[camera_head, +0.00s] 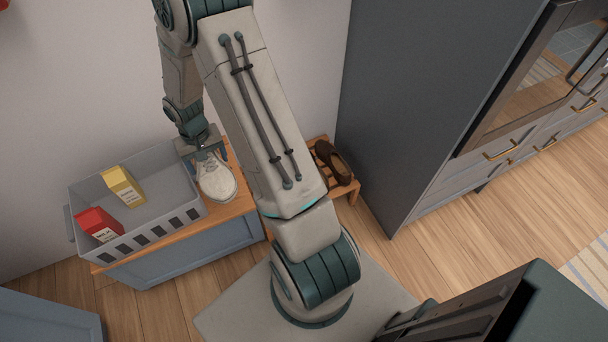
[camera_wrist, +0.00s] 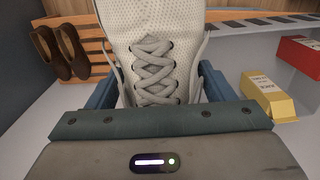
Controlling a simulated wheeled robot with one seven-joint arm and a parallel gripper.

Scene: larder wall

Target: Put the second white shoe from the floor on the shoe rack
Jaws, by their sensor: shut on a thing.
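A white shoe (camera_head: 216,178) with laces is held in my gripper (camera_head: 205,155), above the right end of the low bench beside the grey crate. The shoe (camera_wrist: 155,50) fills the middle of the wrist view, its laces facing the camera and the blue fingers (camera_wrist: 212,85) on both sides of it. The wooden shoe rack (camera_head: 342,187) stands to the right, partly hidden by my arm. A pair of brown shoes (camera_wrist: 62,52) rests on the rack in the wrist view. No other white shoe shows in either view.
A grey crate (camera_head: 150,232) on the blue bench (camera_head: 190,262) holds a red carton (camera_head: 98,224) and a yellow carton (camera_head: 122,186). A tall dark cabinet (camera_head: 410,110) stands right of the rack. Wooden floor (camera_head: 420,265) is bare in front of the cabinet.

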